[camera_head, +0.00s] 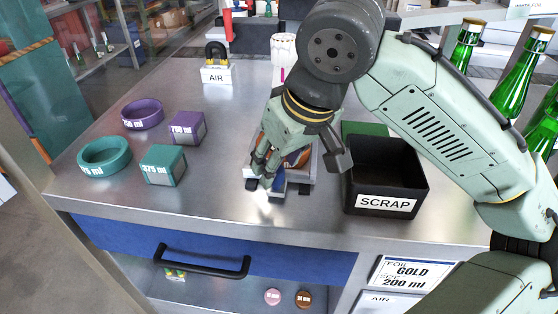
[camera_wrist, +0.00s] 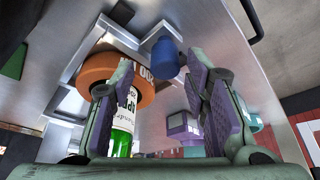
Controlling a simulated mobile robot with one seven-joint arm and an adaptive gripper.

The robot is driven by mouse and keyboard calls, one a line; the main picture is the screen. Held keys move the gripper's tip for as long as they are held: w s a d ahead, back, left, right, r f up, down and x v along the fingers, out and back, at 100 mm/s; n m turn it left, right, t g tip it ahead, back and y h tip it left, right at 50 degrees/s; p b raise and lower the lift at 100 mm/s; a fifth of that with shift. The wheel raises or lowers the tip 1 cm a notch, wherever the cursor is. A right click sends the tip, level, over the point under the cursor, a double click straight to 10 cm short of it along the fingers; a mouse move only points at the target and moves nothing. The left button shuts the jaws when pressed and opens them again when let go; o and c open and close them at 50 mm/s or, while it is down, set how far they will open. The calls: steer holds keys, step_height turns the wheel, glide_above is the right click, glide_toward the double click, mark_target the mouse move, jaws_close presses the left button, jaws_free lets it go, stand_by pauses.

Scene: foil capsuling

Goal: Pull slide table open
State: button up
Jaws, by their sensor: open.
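The slide table (camera_head: 316,166) is a small silver fixture on the steel workbench, partly hidden behind my gripper. Its metal plate shows in the wrist view (camera_wrist: 76,103). A blue knob (camera_wrist: 165,58) sticks out from the fixture and appears between and beyond my fingers in the wrist view. A brown-orange ring piece (camera_wrist: 140,93) sits on the fixture around a green bottle (camera_wrist: 122,143) with a white label. My gripper (camera_head: 263,176) is low over the fixture's front, its fingers (camera_wrist: 160,67) open and apart. I cannot tell whether a finger touches the knob.
A black SCRAP bin (camera_head: 386,175) stands close to the right of the fixture. Teal and purple rings and blocks (camera_head: 163,165) lie at the left. An AIR stand (camera_head: 216,74) is at the back. Below the bench edge is a blue drawer with a black handle (camera_head: 202,262).

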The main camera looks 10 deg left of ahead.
steer(key=v, duration=1.1)
steer(key=shift+r, duration=0.15)
steer(key=shift+s, duration=0.15)
